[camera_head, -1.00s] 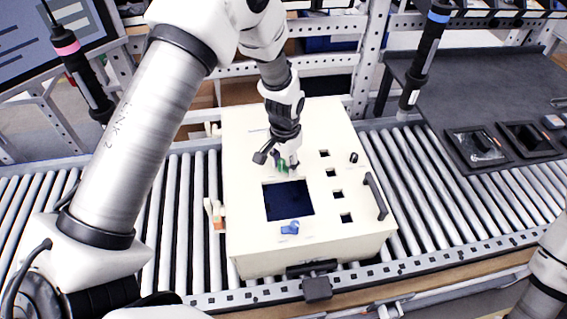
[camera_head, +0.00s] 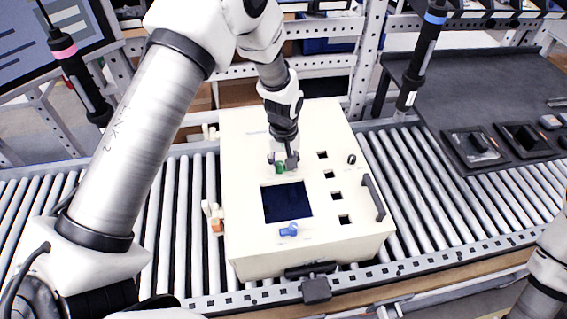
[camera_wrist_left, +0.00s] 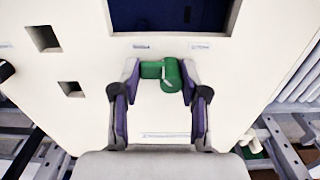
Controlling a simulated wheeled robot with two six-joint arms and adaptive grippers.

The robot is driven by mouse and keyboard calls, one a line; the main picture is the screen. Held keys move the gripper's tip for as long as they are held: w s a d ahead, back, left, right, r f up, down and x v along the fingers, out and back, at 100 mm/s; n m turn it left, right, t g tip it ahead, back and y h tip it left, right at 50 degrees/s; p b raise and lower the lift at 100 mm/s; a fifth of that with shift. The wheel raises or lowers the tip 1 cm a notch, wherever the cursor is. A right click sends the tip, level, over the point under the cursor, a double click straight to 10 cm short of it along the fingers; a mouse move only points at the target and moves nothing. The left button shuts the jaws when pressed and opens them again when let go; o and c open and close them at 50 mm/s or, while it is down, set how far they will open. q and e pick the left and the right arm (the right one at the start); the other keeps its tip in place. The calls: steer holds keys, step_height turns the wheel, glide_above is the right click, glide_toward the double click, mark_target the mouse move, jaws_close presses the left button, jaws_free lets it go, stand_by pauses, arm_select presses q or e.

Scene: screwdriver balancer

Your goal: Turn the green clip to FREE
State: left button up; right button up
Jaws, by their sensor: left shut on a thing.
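The green clip (camera_head: 279,168) is on the top face of the cream box, just behind its dark window. It also shows in the left wrist view (camera_wrist_left: 160,72), as a short bar lying crosswise with a rounded knob at its right end. Small labels lie near both ends, too small to read. My left gripper (camera_head: 283,164) points down at the clip. In the left wrist view, its two fingers (camera_wrist_left: 159,78) close on the clip from both sides. My right gripper is out of view; only part of that arm shows at the right edge.
The cream box (camera_head: 245,250) rests on the roller conveyor (camera_head: 180,230). A blue clip (camera_head: 289,230) sits in front of the dark window (camera_head: 287,202). Several square holes and a dark handle (camera_head: 374,198) lie to its right. A dark table (camera_head: 480,90) stands at the right.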

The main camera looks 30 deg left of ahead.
mark_target(284, 167)
arm_select(q)
steer(key=shift+s+f+n, duration=0.1)
steer(key=shift+f+n, duration=0.05)
steer(key=shift+n, duration=0.15)
steer(key=o, duration=1.1)
steer(key=shift+o, duration=0.2)
step_height(284, 167, up, 12)
steer(key=shift+w, duration=0.2)
